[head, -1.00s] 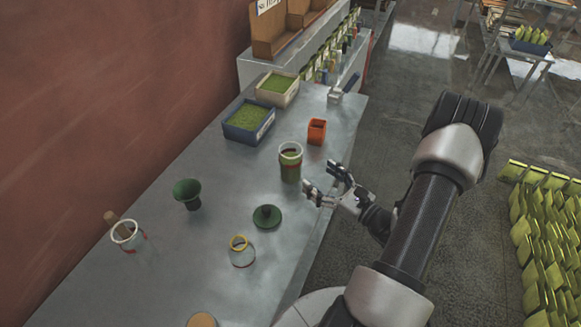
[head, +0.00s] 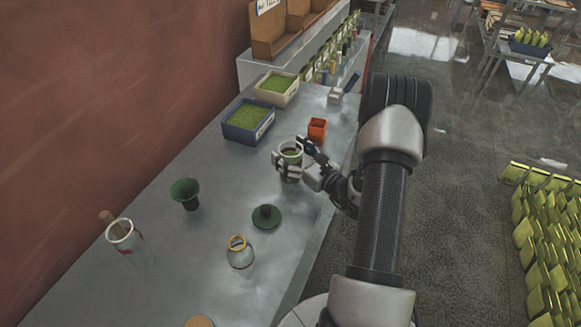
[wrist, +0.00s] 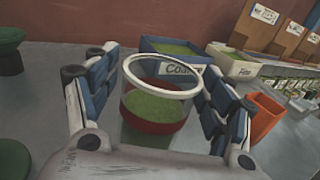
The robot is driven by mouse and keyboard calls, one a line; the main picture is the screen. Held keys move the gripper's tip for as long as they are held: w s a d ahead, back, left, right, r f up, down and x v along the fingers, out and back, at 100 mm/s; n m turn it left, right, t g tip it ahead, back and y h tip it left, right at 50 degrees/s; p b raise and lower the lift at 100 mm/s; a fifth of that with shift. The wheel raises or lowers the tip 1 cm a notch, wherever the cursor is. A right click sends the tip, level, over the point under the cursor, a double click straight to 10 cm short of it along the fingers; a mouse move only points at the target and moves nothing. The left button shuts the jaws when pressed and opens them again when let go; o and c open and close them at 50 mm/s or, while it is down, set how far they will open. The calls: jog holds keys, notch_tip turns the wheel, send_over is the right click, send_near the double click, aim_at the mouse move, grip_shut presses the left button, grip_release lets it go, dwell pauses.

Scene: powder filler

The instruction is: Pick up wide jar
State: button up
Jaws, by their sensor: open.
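The wide jar (head: 290,149) stands upright on the metal counter, clear-walled with a pale rim. In the wrist view the jar (wrist: 155,107) shows green powder inside and a red band low down. My gripper (head: 290,158) is around the jar, one finger on each side. In the wrist view its open fingers (wrist: 158,92) flank the jar, with a gap visible at the right; contact on the left cannot be told. The jar's base is hidden by my gripper.
An orange cup (head: 317,129) stands close behind the jar. A blue bin (head: 246,134) and a cream bin (head: 290,97) hold green material. A dark green lid (head: 266,217), a small yellow-rimmed jar (head: 240,253), a green funnel (head: 186,192) and a jar with a scoop (head: 121,233) stand nearer.

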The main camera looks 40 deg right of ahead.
jog(key=c, duration=1.6)
jog(key=shift+c, duration=0.2)
jog(key=shift+r, duration=0.15)
